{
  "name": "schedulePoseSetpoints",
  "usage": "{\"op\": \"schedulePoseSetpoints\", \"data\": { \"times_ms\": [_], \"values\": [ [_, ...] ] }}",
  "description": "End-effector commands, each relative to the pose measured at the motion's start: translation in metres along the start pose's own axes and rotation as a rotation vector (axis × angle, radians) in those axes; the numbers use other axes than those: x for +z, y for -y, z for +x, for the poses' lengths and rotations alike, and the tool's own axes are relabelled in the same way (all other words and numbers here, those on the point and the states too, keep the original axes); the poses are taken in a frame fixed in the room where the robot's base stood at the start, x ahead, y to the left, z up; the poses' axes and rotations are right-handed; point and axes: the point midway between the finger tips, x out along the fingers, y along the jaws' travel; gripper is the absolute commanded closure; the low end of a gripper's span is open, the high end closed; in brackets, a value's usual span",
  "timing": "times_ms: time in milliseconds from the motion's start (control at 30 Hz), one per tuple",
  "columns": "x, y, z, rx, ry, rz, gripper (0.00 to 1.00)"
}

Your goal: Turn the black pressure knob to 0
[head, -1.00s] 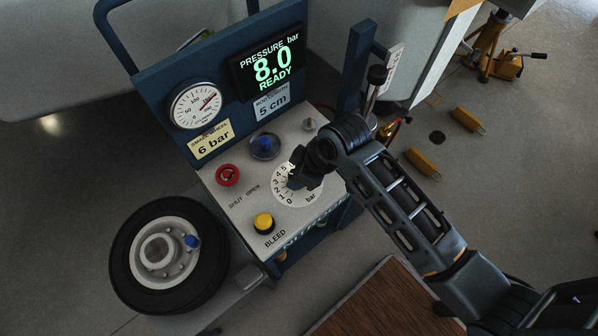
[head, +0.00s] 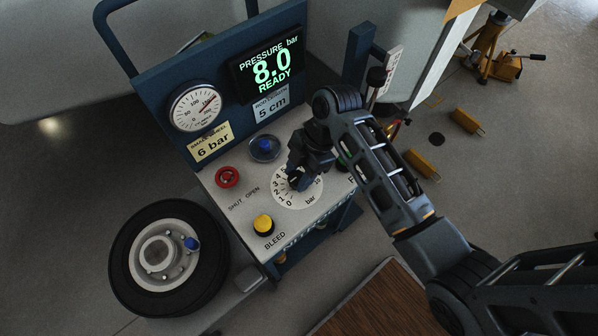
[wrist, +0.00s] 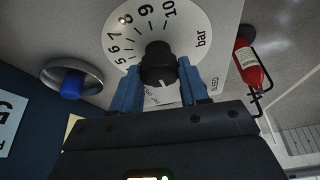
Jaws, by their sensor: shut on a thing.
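The black pressure knob (wrist: 158,66) sits at the centre of a round white dial (wrist: 118,22) numbered up to 10 bar. My gripper (wrist: 160,84) has its two blue fingers on either side of the knob and is shut on it. In the head view my gripper (head: 298,182) comes down on the dial (head: 290,201) from above and hides most of the knob. The knob's pointer cannot be read clearly. The display (head: 268,66) shows 8.0 bar and READY.
A red knob (head: 227,177), a yellow BLEED button (head: 263,224) and a blue-capped fitting (head: 264,147) share the panel. A pressure gauge (head: 195,107) stands behind. A wheel (head: 128,258) lies at the left. A red cylinder (wrist: 250,66) shows right in the wrist view.

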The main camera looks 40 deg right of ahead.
Motion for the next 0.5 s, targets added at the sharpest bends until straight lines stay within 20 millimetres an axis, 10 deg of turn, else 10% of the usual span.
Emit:
{"op": "schedulePoseSetpoints", "data": {
  "times_ms": [500],
  "values": [
    [-0.0002, -0.0031, 0.0003, -0.157, 0.001, -0.378, 0.86]
  ]
}}
